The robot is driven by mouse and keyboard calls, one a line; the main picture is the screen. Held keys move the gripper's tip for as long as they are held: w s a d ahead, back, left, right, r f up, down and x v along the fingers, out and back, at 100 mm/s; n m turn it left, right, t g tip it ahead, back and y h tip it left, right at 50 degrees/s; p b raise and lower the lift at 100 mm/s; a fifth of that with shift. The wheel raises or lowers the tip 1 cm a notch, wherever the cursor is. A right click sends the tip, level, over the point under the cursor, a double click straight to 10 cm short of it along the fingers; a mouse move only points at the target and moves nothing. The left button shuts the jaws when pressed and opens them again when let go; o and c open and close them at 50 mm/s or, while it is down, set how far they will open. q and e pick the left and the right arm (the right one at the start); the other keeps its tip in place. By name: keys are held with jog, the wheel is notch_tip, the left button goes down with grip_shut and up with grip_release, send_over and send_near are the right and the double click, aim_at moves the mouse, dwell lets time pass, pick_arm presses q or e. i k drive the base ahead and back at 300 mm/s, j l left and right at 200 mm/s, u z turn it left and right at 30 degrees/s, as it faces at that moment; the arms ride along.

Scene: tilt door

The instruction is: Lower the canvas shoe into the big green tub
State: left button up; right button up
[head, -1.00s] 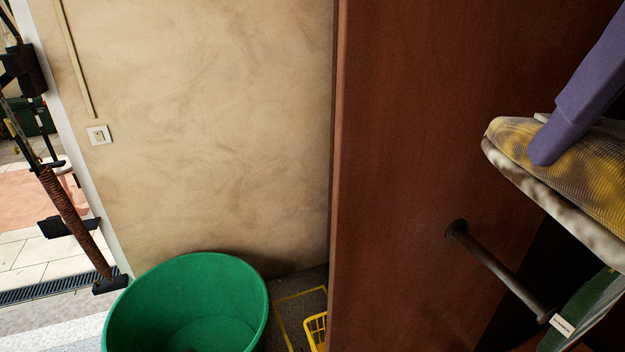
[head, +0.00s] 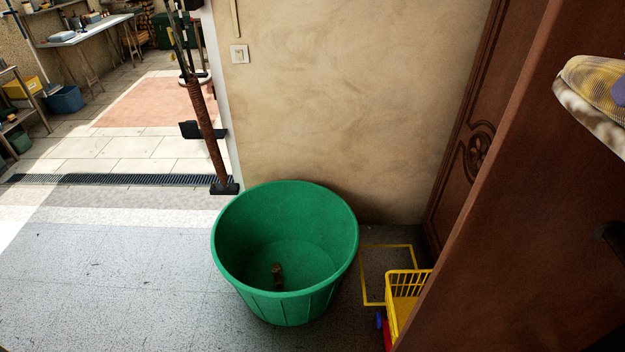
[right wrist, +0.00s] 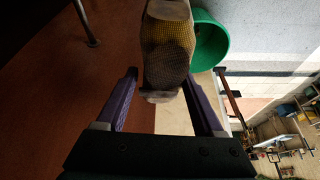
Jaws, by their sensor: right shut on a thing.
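The canvas shoe (head: 597,88), yellow with a pale dirty sole, is at the right edge of the head view, partly cut off. In the right wrist view the shoe (right wrist: 167,45) sits between the purple fingers of my right gripper (right wrist: 165,88), which is shut on it. The tub (right wrist: 210,45) shows beyond the shoe there. My left gripper is not in view.
A brown wooden wardrobe (head: 520,200) rises at the right, between the tub and the shoe in the head view. A yellow basket (head: 408,290) stands right of the tub. A beige wall (head: 340,100) is behind. Floor left of the tub is clear.

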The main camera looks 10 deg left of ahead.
aim_at(294, 273)
jog(key=i+j+u, duration=0.1)
jog(key=u, duration=0.3)
jog(key=i+j+u, duration=0.15)
jog(key=u, duration=0.25)
jog(key=i+j+u, duration=0.15)
jog(key=u, duration=0.25)
jog(key=i+z, duration=0.25)
jog(key=i, duration=0.3)
jog(key=i+z, duration=0.3)
jog(key=i, duration=0.3)
jog(key=i+j, duration=0.15)
jog(key=i, duration=0.25)
jog(key=i+j+z, duration=0.1)
jog(key=i, duration=0.35)
jog(key=i+j+z, duration=0.1)
jog(key=i, duration=0.3)
jog(key=i+j+z, duration=0.1)
jog(key=z, duration=0.25)
